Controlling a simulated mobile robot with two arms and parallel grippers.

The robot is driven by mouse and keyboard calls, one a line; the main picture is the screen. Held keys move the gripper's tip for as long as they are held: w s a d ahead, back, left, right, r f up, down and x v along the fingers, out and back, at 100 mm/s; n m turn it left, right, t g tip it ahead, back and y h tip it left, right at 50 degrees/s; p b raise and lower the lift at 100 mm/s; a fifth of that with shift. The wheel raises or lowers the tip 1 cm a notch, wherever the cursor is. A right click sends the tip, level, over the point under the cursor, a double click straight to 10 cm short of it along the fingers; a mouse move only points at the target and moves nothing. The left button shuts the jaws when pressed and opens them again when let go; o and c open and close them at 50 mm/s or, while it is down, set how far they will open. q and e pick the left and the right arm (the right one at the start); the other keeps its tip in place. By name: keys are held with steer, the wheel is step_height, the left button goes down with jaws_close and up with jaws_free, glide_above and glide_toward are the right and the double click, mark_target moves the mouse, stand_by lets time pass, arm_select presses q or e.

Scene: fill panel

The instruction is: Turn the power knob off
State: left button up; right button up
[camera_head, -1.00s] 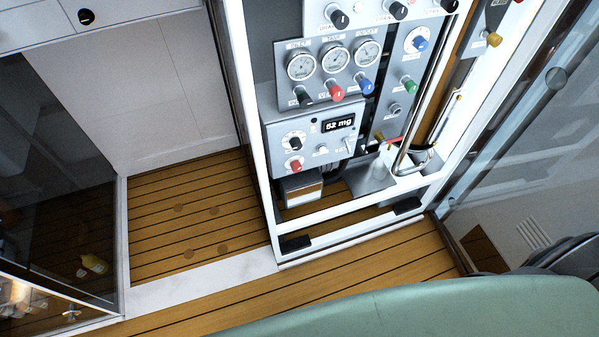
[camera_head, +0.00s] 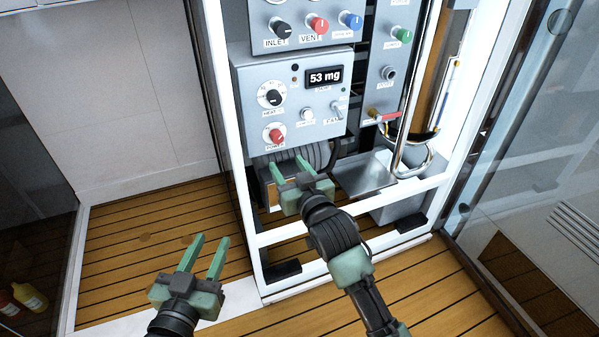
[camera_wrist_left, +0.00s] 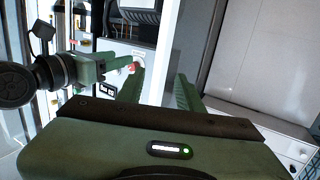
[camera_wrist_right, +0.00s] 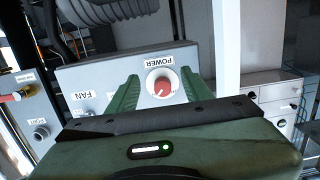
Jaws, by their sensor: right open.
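The power knob (camera_head: 276,135) is a red knob on a white dial at the lower left of the grey control box, above its POWER label. In the right wrist view the red knob (camera_wrist_right: 162,86) lies between my two finger outlines, nearer the right finger, and no contact shows. My right gripper (camera_head: 290,163) is open and empty, just below the box. My left gripper (camera_head: 210,243) is open and empty, over the wooden floor left of the panel frame. The knob (camera_wrist_left: 133,67) also shows in the left wrist view, partly covered by fingers.
The box has a display (camera_head: 324,77) reading 53 mg, a HEAT knob (camera_head: 271,97) and a FAN switch (camera_head: 338,110). A white frame post (camera_head: 232,150) stands between my left gripper and the box. A metal pipe (camera_head: 405,130) stands to the right.

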mark_target(278, 138)
steer(key=shift+t, duration=0.5)
steer(key=w+r+b, duration=0.1)
steer(key=w, duration=0.1)
steer(key=w+a+r+b, duration=0.1)
steer(key=w+r+b, duration=0.1)
steer(key=w, duration=0.1)
steer(key=shift+w+a+r, duration=0.2)
steer(key=shift+w+a, duration=0.25)
steer(key=shift+w, duration=0.3)
arm_select(q)
steer(key=s+r+t+h, duration=0.1)
steer(key=s+r+t, duration=0.1)
steer(key=r, duration=0.5)
steer(key=s+d+r+t+h, duration=0.1)
steer(key=s+r+t+h, duration=0.1)
steer(key=r+t, duration=0.3)
steer(key=shift+s+r, duration=0.2)
steer(key=shift+r, duration=0.75)
arm_select(e)
jaws_close()
